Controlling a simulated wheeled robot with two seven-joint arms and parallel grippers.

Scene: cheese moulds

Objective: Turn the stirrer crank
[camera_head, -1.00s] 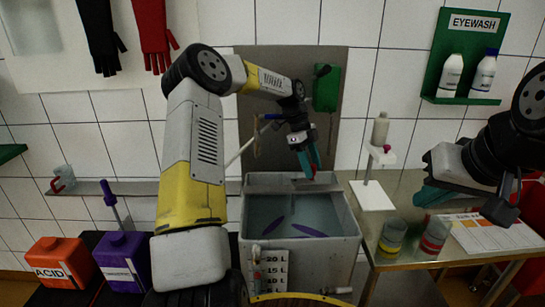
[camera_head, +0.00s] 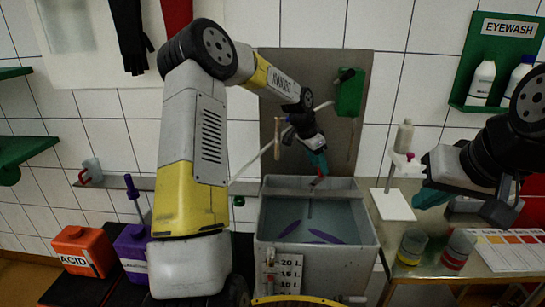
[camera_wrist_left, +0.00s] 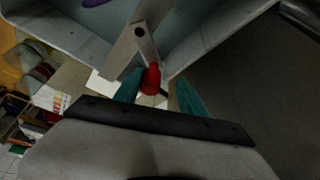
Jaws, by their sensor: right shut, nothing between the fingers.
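The grey stirrer tank (camera_head: 366,225) stands at centre with cloudy liquid and purple paddles (camera_head: 324,236) inside. The crank has a red knob (camera_head: 316,181) above the tank's back rim; the knob and the grey crank arm (camera_wrist_left: 135,45) show in the left wrist view. My left gripper (camera_head: 316,164) is at the knob. In the left wrist view, its teal fingers (camera_wrist_left: 158,95) are apart, with the red knob (camera_wrist_left: 151,78) between their tips, nearer the left finger. Contact cannot be told. My right gripper (camera_head: 433,197) is shut and empty, above the right-hand table.
A white stand with a bottle (camera_head: 403,137) and yellow and red beakers (camera_head: 412,246) are on the right table. Orange acid (camera_head: 84,249) and purple (camera_head: 133,247) containers stand at left. A grey panel with a green box (camera_head: 350,93) rises behind the tank.

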